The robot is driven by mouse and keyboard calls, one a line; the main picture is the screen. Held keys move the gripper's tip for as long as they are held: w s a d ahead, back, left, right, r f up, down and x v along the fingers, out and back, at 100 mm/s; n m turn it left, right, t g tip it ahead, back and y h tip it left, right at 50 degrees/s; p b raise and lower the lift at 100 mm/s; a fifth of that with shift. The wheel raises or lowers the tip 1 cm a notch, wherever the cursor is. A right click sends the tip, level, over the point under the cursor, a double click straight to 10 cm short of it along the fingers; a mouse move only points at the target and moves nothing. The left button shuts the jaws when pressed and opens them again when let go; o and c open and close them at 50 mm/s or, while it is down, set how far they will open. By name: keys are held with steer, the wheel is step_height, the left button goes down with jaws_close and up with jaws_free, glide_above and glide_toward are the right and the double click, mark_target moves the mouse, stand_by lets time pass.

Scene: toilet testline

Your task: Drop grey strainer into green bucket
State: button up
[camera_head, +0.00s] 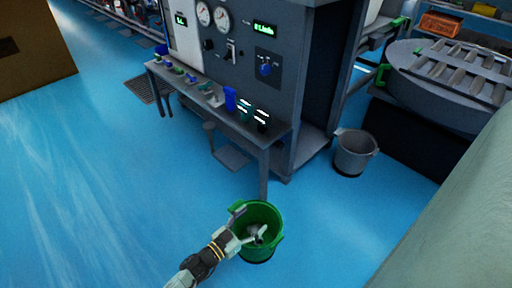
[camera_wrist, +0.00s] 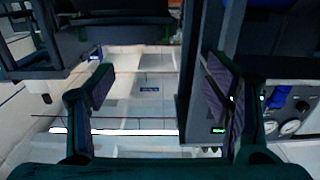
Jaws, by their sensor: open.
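The green bucket (camera_head: 275,244) stands on the blue floor at the lower middle of the head view, with its open top facing up. My gripper (camera_head: 246,226) is at the bucket's left rim, reaching in from the lower left. In the wrist view my gripper (camera_wrist: 160,88) has its two fingers wide apart with nothing between them. A small grey shape (camera_head: 258,232) shows inside the bucket, close to my gripper. I cannot tell whether it is the grey strainer or part of a finger. The strainer is not clearly seen elsewhere, and the bucket is not in the wrist view.
A grey bench (camera_head: 277,133) with several small items and blue and dark cups stands behind, against a panel (camera_head: 240,45) with gauges. A grey bucket (camera_head: 354,153) stands on the floor at the right. The blue floor (camera_head: 100,190) at the left is clear.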

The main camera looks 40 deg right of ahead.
steer(key=a, duration=0.9)
steer(key=shift+s+a, duration=0.2)
steer(key=shift+s, duration=0.15)
steer(key=shift+r, duration=0.1)
